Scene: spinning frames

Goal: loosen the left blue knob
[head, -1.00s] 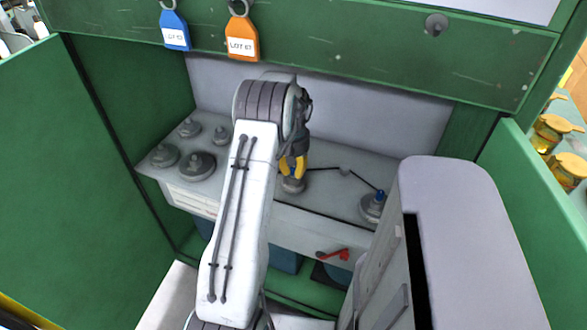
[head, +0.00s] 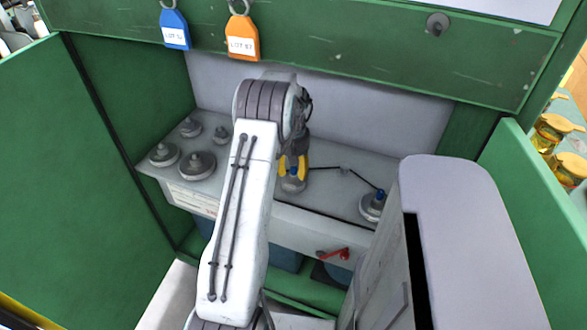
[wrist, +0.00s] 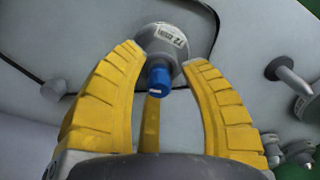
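The left blue knob (head: 293,171) tops a small grey round base on the pale ledge, below my gripper (head: 293,166). In the wrist view the blue knob (wrist: 159,78) shows a white mark and stands on a grey base (wrist: 164,45) with a printed label. My gripper (wrist: 160,80) has yellow ribbed fingers spread wide around the knob, with visible gaps on both sides. A third finger shows below the knob. The right blue knob (head: 380,194) stands on another grey base (head: 371,208), apart from my gripper.
Several grey weighted discs (head: 197,164) stand at the ledge's left end. A thin dark thread (head: 343,170) runs between the knobs. A red lever (head: 335,253) sits below the ledge. Green panels enclose both sides. Blue (head: 174,28) and orange (head: 242,37) tags hang above.

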